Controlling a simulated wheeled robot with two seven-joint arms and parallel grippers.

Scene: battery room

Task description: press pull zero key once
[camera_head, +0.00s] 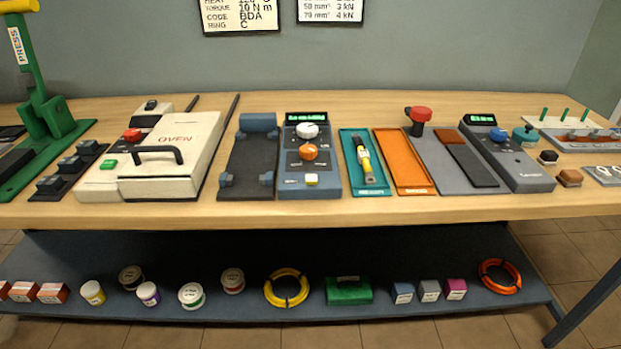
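A blue-grey control box (310,168) stands mid-bench with a lit green display (307,117), a white knob (307,130), an orange knob (308,152) and a small pale yellow key (311,180) near its front edge. A dark plate with blue-grey clamp blocks (250,160) lies against its left side. A second grey box (513,160) at the right has a green display (481,118) and a blue knob (498,134). The labels are too small to read, so I cannot tell which key is the pull zero key. Neither gripper is in view.
A cream oven (180,150) and a green press (50,120) stand left. A teal tray (352,150) holds a yellow tool; an orange tray (400,160) lies beside it. A red knob (419,114) rises on a post. The bench's front strip (330,209) is clear.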

